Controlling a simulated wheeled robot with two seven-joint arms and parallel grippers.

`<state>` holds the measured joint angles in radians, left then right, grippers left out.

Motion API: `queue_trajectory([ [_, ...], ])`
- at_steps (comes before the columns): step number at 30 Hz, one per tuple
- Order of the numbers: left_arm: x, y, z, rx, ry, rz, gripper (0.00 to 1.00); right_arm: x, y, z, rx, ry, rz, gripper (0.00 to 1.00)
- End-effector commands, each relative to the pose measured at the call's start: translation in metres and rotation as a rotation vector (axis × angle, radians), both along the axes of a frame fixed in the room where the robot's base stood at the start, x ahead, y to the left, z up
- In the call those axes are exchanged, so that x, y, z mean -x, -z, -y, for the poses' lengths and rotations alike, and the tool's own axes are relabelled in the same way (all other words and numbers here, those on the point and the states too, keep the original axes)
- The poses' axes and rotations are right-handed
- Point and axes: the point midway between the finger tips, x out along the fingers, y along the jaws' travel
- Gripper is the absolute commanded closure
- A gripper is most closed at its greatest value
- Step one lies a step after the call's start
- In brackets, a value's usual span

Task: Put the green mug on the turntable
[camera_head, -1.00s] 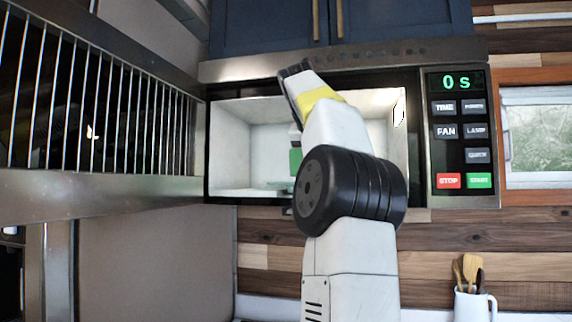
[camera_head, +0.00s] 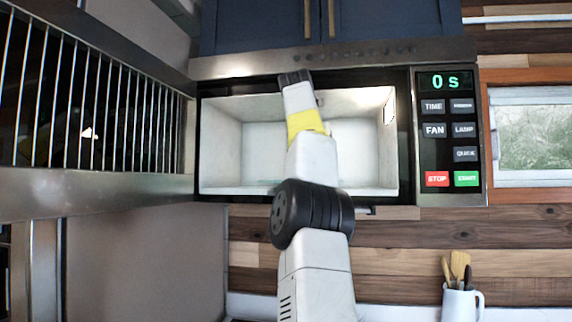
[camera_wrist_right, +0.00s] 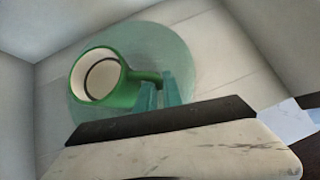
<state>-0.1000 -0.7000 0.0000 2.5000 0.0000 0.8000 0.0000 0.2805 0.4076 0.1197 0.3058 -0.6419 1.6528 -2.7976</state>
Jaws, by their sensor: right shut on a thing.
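The green mug (camera_wrist_right: 102,78), pale inside, shows in the right wrist view with its handle toward my right gripper (camera_wrist_right: 166,90). The gripper's teal fingers are shut on the handle. The turntable (camera_wrist_right: 165,48) is a round, greenish glass disc behind the mug in that view; I cannot tell whether the mug touches it. In the head view my right arm reaches into the open microwave (camera_head: 222,150) and hides the mug and gripper. A thin edge of the turntable (camera_head: 264,183) shows low inside. My left gripper is not in view.
The microwave door (camera_head: 95,190) stands open at the left, close to the opening. The control panel (camera_head: 449,140) reads 0 s at the right. Blue cabinets (camera_head: 390,22) are above. A white utensil mug (camera_head: 461,303) stands at lower right. The cavity's right side looks empty.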

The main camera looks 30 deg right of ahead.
Motion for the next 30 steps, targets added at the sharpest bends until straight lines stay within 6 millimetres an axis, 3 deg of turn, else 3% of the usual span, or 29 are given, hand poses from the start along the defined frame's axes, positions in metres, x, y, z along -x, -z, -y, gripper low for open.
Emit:
queue_trajectory([
  [30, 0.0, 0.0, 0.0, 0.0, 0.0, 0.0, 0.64, -0.001, 0.017, 0.003, 0.002, 0.001, 0.0, 1.0],
])
